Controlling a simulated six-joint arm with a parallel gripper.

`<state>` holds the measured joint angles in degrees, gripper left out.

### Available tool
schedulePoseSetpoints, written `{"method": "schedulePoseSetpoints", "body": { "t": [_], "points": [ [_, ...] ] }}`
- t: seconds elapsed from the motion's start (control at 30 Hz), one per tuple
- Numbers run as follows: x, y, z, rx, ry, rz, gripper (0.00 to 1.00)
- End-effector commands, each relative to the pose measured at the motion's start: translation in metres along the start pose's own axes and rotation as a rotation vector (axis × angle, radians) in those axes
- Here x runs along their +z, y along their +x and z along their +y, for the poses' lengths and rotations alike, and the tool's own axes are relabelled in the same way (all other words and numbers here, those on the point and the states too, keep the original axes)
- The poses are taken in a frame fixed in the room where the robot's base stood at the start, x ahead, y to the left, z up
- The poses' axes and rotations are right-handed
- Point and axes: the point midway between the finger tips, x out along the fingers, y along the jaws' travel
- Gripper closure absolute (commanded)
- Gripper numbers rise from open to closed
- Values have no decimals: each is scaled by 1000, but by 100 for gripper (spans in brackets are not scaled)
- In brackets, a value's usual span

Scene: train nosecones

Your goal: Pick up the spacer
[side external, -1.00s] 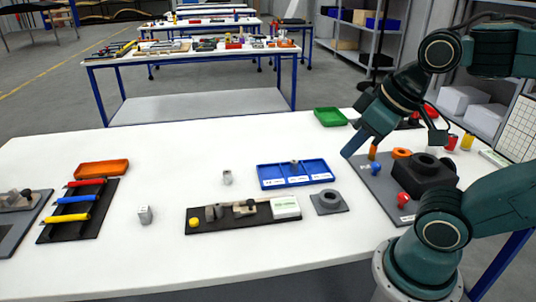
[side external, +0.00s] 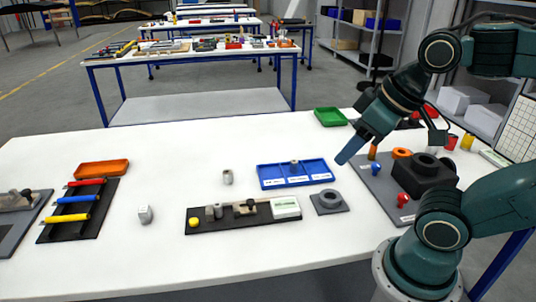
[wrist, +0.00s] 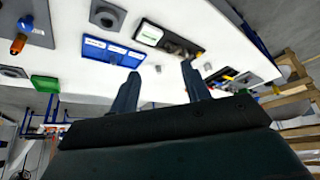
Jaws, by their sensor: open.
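No part is labelled clearly enough to tell which is the spacer. A small grey hollow-looking cylinder (side external: 227,177) stands on the white table, left of the blue tray. My gripper (side external: 341,160) is above the table, right of the blue tray, apart from both parts. In the wrist view its two blue fingers (wrist: 160,68) are spread wide with nothing held. A small grey part (wrist: 158,69) shows far off between the fingertips.
A black fixture (side external: 240,222) with a yellow knob lies in front of the tray. A grey ring on a square plate (side external: 330,203) is right of it. A grey block (side external: 145,215) stands left. A dark fixture with red knobs (side external: 425,172) is under my arm.

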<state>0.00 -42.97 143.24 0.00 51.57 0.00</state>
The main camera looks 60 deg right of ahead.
Motion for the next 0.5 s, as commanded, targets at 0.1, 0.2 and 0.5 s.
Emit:
{"method": "schedulePoseSetpoints", "body": {
  "t": [0.1,0.2,0.5],
  "points": [
    [0,0,0,0,0,0,53],
    [-1,0,0,-1,10,-1,53],
    [-21,7,-4,-16,189,-26,53]
  ]
}}
